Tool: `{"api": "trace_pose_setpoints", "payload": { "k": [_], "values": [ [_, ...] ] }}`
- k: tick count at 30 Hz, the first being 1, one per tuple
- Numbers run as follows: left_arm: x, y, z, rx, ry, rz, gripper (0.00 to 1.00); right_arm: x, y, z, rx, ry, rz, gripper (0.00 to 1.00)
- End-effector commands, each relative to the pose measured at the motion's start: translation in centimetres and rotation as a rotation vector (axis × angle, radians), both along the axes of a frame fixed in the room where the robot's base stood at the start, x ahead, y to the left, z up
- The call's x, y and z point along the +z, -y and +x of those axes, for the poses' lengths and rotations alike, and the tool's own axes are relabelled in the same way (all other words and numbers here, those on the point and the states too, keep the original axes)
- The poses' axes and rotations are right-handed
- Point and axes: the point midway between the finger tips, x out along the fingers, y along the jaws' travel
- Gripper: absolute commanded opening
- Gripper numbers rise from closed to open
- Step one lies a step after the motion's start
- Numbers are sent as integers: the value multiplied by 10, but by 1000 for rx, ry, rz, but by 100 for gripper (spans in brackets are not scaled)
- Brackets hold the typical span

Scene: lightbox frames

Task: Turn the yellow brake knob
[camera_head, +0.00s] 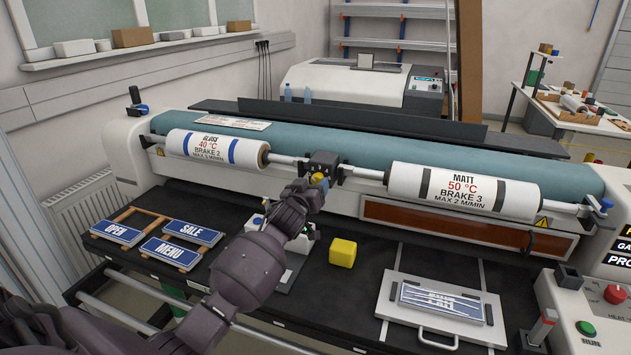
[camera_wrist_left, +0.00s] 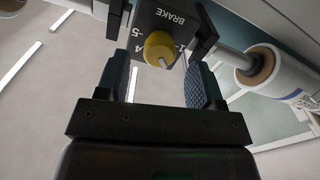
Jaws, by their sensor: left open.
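The yellow brake knob (camera_wrist_left: 159,48) sits on a black box (camera_wrist_left: 163,18) marked BRAKE, with numbers around it. A pale mark on the knob points downward in the left wrist view. The knob also shows small in the head view (camera_head: 319,178), on the black box (camera_head: 324,160) between the two rolls. My left gripper (camera_wrist_left: 158,75) is open, its jaws on either side of the knob in the left wrist view. I see a gap between each jaw and the knob, and I cannot tell the depth between them. The right gripper is not in view.
A GLOSS roll (camera_head: 212,148) and a MATT roll (camera_head: 462,191) flank the box on their bar. A yellow cube (camera_head: 342,252) stands on the black table. OPEN, SALE and MENU signs lie at left. A silver plate (camera_head: 395,300) with a sign lies at right.

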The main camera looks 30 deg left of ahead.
Motion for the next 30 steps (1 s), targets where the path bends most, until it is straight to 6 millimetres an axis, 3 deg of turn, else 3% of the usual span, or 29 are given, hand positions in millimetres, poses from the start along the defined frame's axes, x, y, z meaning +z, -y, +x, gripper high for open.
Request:
{"api": "trace_pose_setpoints", "payload": {
  "k": [7,19,29,30],
  "values": [
    [0,-5,22,0,0,0,61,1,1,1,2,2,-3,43],
    [0,-6,27,-1,0,0,61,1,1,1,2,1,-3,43],
    [0,-6,27,-1,0,0,12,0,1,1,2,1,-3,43],
    [0,-6,27,-1,0,1,12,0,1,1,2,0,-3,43]
  ]
}}
